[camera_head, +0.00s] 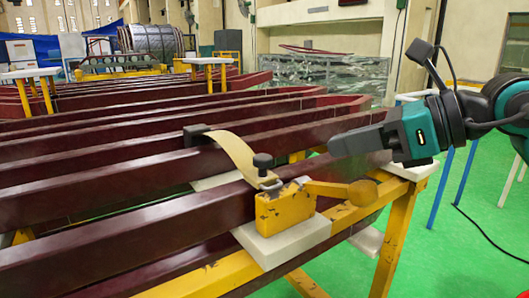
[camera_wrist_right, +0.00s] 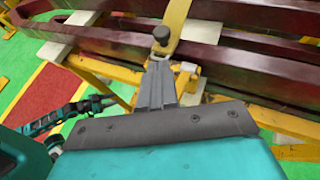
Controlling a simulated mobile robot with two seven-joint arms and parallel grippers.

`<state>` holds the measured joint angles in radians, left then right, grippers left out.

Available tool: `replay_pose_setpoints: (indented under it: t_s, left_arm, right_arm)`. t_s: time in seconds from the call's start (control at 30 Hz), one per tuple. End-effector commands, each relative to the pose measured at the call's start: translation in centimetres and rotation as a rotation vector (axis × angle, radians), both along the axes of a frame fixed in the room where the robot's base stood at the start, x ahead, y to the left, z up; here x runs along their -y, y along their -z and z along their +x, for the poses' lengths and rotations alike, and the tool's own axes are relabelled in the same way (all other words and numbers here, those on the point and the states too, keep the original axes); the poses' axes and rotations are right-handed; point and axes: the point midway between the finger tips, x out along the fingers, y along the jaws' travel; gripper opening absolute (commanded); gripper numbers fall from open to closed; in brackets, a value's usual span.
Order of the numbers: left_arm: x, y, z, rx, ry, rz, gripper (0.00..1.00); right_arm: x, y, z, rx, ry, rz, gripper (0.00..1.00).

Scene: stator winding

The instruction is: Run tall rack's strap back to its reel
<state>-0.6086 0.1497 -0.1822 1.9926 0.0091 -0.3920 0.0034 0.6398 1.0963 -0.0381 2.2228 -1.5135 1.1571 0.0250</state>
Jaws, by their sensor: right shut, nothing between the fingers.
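The tan strap (camera_head: 238,155) runs over the dark red bars from a black end piece (camera_head: 197,134) to a yellow reel block (camera_head: 285,208) on the near yellow rack (camera_head: 397,225). A black knob (camera_head: 263,162) stands at the strap's near end. My right gripper (camera_head: 333,147) is shut and empty, above and right of the block, apart from the strap. In the right wrist view its fingers (camera_wrist_right: 158,72) point toward the knob (camera_wrist_right: 160,36) and strap (camera_wrist_right: 178,22). My left gripper is out of view.
Long dark red bars (camera_head: 110,188) fill the left and middle, resting on white pads (camera_head: 283,240) of the rack. Another yellow stand with a white top (camera_head: 208,62) is behind. Green floor (camera_head: 470,240) is open at the right, crossed by a black cable.

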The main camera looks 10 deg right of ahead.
Motion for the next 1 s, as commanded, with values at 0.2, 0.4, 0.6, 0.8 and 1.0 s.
replay_pose_setpoints:
  t_s: [0.2,0.4,0.6,0.8,1.0]
  left_arm:
    - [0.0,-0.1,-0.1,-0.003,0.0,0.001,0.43]
    - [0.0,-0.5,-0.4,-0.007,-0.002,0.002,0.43]
    - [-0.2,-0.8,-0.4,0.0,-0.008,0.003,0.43]
    - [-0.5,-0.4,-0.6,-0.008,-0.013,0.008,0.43]
    - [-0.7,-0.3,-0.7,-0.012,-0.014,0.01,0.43]
  right_arm:
    - [-0.2,0.3,0.6,-0.002,0.009,-0.018,0.0]
    - [-2.4,1.5,2.6,-0.001,0.006,-0.012,0.0]
    - [-4.8,3.0,4.7,-0.001,0.006,-0.014,0.0]
    - [-6.1,4.0,6.0,-0.002,0.008,-0.015,0.0]
    - [-6.3,4.2,6.3,0.0,0.01,-0.018,0.0]
